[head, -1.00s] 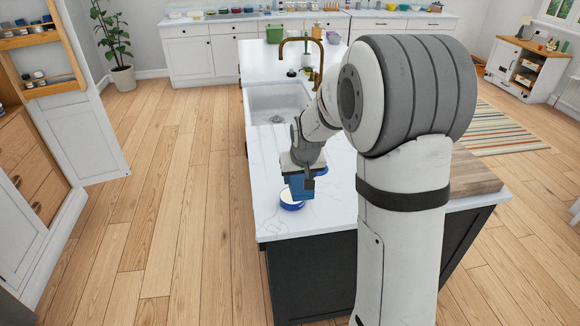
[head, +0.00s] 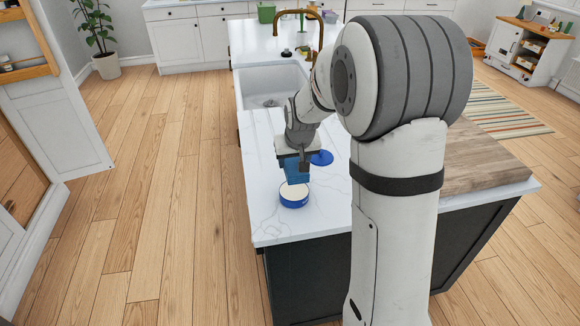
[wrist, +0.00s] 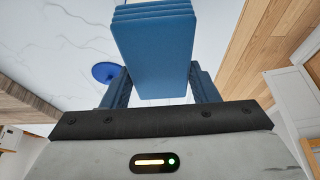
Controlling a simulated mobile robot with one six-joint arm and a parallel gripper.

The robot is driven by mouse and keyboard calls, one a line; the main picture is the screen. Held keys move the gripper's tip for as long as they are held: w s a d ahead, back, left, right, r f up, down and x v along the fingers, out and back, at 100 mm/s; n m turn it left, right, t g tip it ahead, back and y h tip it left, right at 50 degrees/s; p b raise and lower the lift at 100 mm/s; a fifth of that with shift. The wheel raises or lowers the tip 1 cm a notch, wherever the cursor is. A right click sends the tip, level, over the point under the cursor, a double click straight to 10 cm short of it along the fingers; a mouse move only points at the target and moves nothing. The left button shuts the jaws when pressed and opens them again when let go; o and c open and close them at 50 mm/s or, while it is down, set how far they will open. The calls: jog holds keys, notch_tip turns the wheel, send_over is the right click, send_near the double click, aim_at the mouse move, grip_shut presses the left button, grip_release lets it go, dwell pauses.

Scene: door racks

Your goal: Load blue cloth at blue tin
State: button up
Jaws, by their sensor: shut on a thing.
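My gripper (head: 296,157) is shut on the blue cloth (head: 298,173), a folded stack of blue layers that hangs below the jaws. In the wrist view the cloth (wrist: 155,55) sits between the two fingers. The blue tin (head: 294,200) stands upright and open on the white counter, with a pale inside. The cloth is just above and behind the tin's far rim in the head view; the exact gap is hard to judge. A round blue lid (head: 322,158) lies on the counter behind and right of the tin; it also shows in the wrist view (wrist: 106,72).
The white marble counter (head: 272,225) is clear around the tin, with its left and front edges close by. A sink (head: 270,84) with a brass faucet (head: 302,15) lies behind. A wooden board (head: 480,165) covers the right end. Open wooden floor is at left.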

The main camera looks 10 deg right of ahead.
aim_at(294, 189)
jog(key=shift+w+f, duration=0.15)
jog(key=shift+f, duration=0.35)
jog(key=shift+f+b, duration=1.85)
jog(key=shift+f, duration=0.95)
jog(key=shift+f+b, duration=0.6)
jog(key=shift+r+p, duration=2)
jog(key=shift+r, duration=1.6)
